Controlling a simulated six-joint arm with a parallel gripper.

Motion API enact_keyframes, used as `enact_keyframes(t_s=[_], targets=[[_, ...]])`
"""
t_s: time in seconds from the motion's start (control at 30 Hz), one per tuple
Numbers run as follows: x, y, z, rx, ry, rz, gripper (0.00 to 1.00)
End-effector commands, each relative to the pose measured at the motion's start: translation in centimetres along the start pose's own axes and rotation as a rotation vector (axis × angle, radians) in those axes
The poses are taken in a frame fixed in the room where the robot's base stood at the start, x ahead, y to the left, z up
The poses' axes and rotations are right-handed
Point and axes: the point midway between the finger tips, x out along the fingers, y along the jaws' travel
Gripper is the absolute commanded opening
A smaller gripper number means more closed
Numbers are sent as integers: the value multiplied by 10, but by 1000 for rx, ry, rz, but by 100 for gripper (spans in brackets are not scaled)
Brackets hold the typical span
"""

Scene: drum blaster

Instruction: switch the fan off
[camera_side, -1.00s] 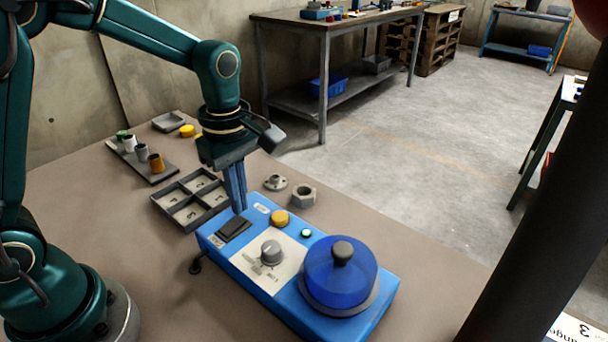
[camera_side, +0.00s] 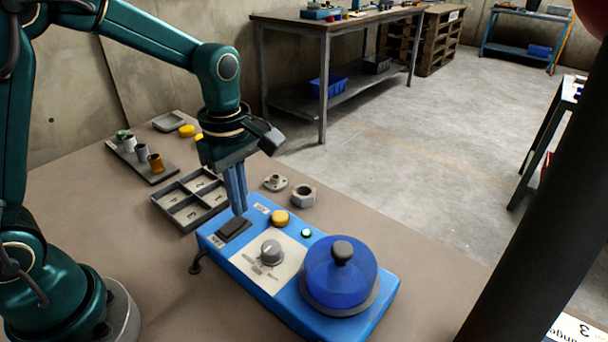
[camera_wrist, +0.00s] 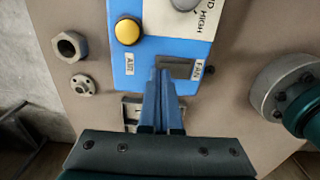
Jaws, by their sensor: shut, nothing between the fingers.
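The blue machine box (camera_side: 222,251) stands on the table. Its black rocker switch (camera_side: 234,229) is at the left end of the top; in the wrist view the switch (camera_wrist: 182,69) lies beside a FAN label (camera_wrist: 198,70). My gripper (camera_side: 239,211) is shut and empty, pointing down at the switch's far edge. In the wrist view my fingertips (camera_wrist: 160,72) overlap one end of the switch and hide part of it. I cannot tell whether they touch it or which way the rocker is tilted.
A yellow button (camera_side: 280,217), a lit green lamp (camera_side: 307,233), a grey knob (camera_side: 271,250) and a blue dome (camera_side: 334,277) share the box top. A divided grey tray (camera_side: 160,206), a hex nut (camera_side: 304,196) and a flanged part (camera_side: 275,182) lie nearby.

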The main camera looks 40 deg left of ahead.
Motion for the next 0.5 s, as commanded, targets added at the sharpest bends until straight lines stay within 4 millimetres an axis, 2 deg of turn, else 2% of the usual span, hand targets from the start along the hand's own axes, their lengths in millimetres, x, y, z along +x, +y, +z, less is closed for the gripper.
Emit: enact_keyframes(t_s=[0.5], targets=[[10, 0, 0, 0, 0, 0, 0]])
